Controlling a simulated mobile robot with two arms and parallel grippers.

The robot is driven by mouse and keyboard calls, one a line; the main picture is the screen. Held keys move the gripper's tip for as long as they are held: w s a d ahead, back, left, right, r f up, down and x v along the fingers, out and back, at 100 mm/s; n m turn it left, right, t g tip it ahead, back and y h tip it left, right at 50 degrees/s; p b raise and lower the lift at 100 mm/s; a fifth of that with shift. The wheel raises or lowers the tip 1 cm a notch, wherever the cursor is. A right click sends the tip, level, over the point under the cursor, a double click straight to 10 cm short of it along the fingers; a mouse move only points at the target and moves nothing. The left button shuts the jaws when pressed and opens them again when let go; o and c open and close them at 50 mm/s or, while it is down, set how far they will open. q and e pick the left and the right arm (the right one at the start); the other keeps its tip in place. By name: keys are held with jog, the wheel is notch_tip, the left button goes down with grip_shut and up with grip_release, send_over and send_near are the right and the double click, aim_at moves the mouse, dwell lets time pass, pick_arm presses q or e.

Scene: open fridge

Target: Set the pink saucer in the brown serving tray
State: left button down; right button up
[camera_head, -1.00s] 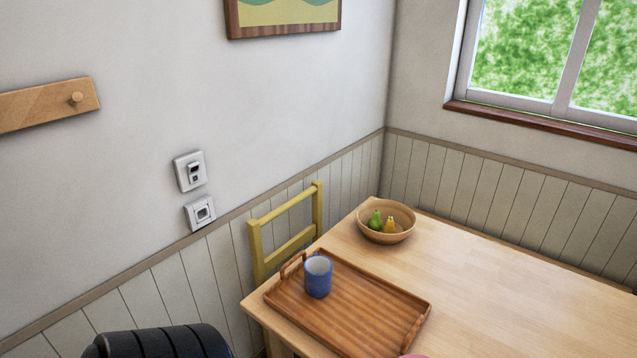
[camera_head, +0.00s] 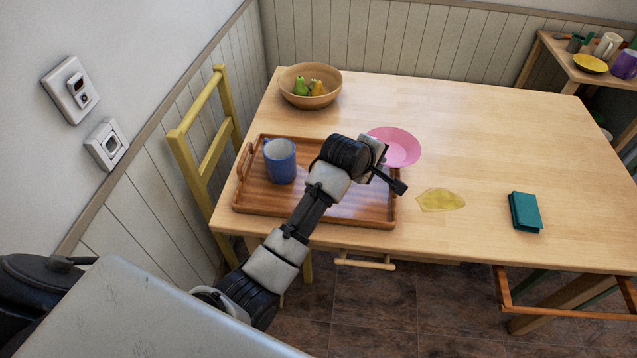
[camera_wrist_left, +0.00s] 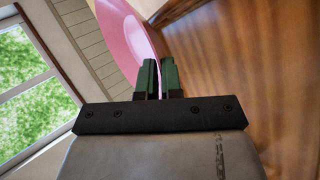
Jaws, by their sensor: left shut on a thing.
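The pink saucer (camera_head: 398,147) shows at the right end of the brown serving tray (camera_head: 262,209), partly hidden by my left wrist. My left gripper (camera_head: 384,168) is shut on its rim. In the left wrist view the saucer (camera_wrist_left: 124,32) stands steeply on edge relative to the fingers (camera_wrist_left: 159,80), with the brown slatted wood of the tray (camera_wrist_left: 240,70) to the right. The tray lies on the table with a blue mug (camera_head: 280,160) in its left part. Whether the saucer touches anything below is hidden. My right gripper is not in view.
A wooden bowl with pears (camera_head: 310,86) stands behind the tray. A yellow leaf-shaped piece (camera_head: 440,199) and a teal box (camera_head: 525,212) lie on the table to the right. A yellow chair (camera_head: 206,140) is at the left. The back right of the tabletop (camera_head: 500,130) is clear.

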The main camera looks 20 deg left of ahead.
pick_arm(q)
jog(key=w, duration=0.1)
jog(key=w+r, duration=0.1)
jog(key=w, duration=0.1)
jog(key=shift+w+d+r, duration=0.1)
jog(key=shift+r, duration=0.15)
jog(key=shift+a, duration=0.25)
jog(key=s+a+f, duration=0.4)
jog(key=s+a, duration=0.1)
jog(key=s+a+f+p, duration=0.1)
jog(key=s+a+f, duration=0.1)
jog(key=a, duration=0.1)
jog(key=shift+s+f, duration=0.25)
jog(key=shift+s, duration=0.1)
notch_tip(320, 180, down, 4)
jog(key=shift+f, duration=0.1)
jog(key=c, duration=1.6)
grip_release()
